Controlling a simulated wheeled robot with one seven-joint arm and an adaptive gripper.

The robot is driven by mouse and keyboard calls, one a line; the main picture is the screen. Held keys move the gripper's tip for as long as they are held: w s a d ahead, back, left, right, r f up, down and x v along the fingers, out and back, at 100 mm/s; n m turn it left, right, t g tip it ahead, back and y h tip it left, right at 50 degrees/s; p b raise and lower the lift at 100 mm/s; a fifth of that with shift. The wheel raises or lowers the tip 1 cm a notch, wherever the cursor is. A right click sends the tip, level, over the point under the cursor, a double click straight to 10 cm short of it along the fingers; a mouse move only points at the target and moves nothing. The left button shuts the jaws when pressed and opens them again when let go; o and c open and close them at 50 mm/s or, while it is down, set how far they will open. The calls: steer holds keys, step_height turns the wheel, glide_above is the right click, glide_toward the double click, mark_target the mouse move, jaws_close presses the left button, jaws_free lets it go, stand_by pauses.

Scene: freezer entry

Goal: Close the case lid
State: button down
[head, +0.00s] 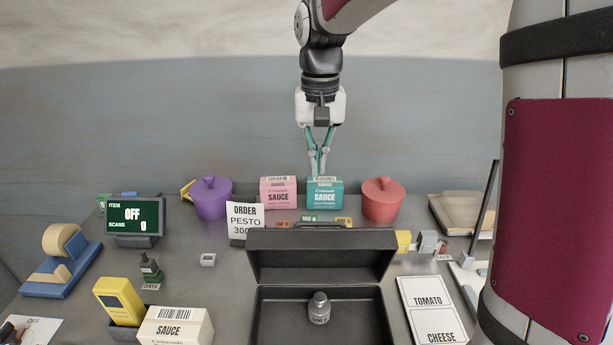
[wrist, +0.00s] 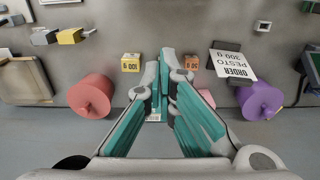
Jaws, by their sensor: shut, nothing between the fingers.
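The dark grey case (head: 252,315) stands open at the front middle of the counter in the head view. Its lid (head: 320,262) is raised at the back of the case, with a handle on its top edge. A small grey metal weight (head: 319,308) sits inside the case. My gripper (head: 319,172) is shut and empty, pointing down above the back of the counter, beyond the lid and apart from it. Its closed fingers also show in the wrist view (wrist: 166,58), where I cannot make out the case.
Behind the lid stand a pink sauce box (head: 278,193), a teal sauce box (head: 325,193), a purple pot (head: 211,199), a red pot (head: 383,200) and an order card (head: 244,218). A tomato and cheese sheet (head: 432,309) lies right of the case; a white sauce box (head: 176,326) stands left.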

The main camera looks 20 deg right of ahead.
steer(key=s+a+f+p, duration=0.1)
steer(key=s+f+p, duration=0.1)
steer(key=f, duration=0.6)
steer(key=shift+s, duration=0.85)
steer(key=shift+a, duration=0.1)
